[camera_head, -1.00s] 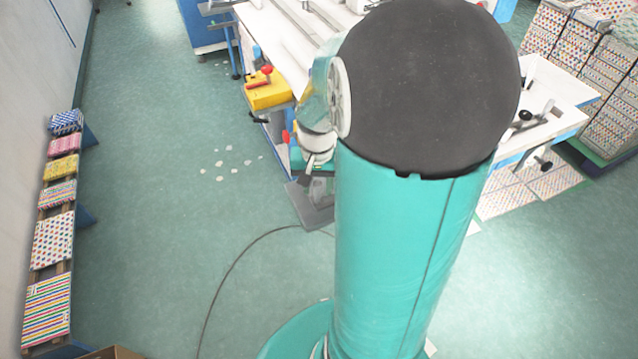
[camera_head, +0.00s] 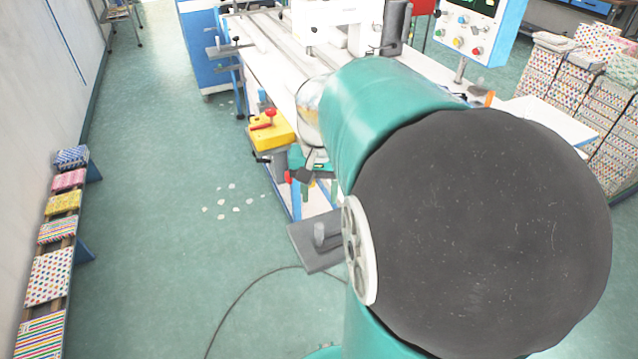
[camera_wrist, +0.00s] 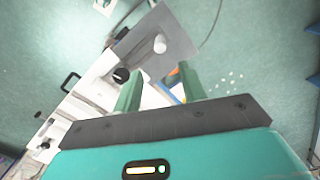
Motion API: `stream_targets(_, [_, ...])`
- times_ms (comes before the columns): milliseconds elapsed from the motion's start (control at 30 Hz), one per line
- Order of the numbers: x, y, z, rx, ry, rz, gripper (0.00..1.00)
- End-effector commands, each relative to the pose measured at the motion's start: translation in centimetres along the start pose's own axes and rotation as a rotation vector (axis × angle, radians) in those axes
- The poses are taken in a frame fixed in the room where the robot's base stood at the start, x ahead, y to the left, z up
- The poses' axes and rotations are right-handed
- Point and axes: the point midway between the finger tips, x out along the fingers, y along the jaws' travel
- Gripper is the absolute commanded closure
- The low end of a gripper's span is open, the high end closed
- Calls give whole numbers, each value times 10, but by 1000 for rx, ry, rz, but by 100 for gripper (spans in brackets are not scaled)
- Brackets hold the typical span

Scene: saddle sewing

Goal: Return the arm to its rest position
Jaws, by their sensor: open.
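My teal arm (camera_head: 385,115), with a large black-capped joint (camera_head: 485,235), fills the middle and right of the head view. It bends from this joint towards the white work table. In the wrist view my gripper (camera_wrist: 160,77) has two green fingers standing apart, with nothing between them. It points down past the table edge. In the head view the arm hides much of the wrist, and the fingers are hard to make out beside the table.
A white table (camera_head: 270,50) carries a sewing machine (camera_head: 335,25). A yellow block with a red lever (camera_head: 270,135) sits at its edge. A grey plate with a post (camera_head: 312,245) is below. Patterned boxes line the left wall (camera_head: 50,275); open floor (camera_head: 150,200) lies between.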

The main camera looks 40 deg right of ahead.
Motion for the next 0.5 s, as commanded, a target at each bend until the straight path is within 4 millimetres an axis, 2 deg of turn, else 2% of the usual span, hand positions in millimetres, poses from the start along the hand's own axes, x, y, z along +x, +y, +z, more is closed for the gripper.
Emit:
stream_targets(167, [-18, 0, 0, -1, 1, 0, 58])
stream_targets(500, [-20, 0, 0, -1, -1, 0, 58])
